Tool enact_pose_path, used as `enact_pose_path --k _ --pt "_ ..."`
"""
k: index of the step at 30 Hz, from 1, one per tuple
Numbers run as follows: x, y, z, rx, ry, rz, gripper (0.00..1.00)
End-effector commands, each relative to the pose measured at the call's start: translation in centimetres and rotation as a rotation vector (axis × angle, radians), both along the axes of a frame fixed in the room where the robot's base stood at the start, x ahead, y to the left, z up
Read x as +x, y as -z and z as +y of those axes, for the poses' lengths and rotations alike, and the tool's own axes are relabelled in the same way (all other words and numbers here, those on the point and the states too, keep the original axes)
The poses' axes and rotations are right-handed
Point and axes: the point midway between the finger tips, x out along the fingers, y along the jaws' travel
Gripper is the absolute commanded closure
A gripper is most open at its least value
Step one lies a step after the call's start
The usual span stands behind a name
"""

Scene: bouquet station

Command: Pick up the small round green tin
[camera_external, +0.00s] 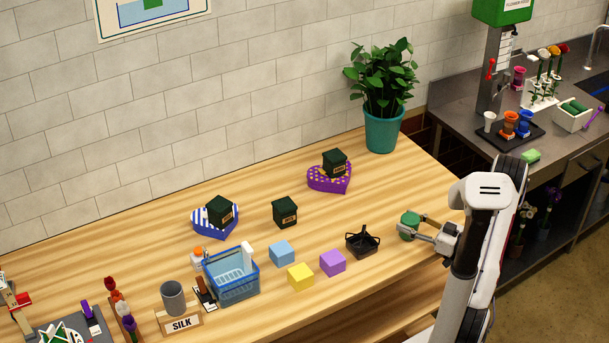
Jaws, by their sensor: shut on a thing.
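The small round green tin (408,223) is at the right end of the wooden table, between the fingertips of my gripper (411,229). My gripper reaches in from the right and is shut on the tin. Part of the tin is hidden by the fingers. I cannot tell whether the tin touches the table or is slightly above it.
A black basket (362,243) stands just left of the tin. Purple (332,263), yellow (300,277) and blue (281,253) blocks lie further left, near a blue crate (232,290). A potted plant (382,128) stands at the back. The table behind the tin is clear.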

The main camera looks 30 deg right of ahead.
Motion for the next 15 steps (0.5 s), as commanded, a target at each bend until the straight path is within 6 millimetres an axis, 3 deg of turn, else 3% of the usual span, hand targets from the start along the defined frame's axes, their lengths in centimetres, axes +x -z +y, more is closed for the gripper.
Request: enact_pose_path --k 15 --pt "0.0 -4.8 0.0 -0.002 0.000 -0.002 0.82"
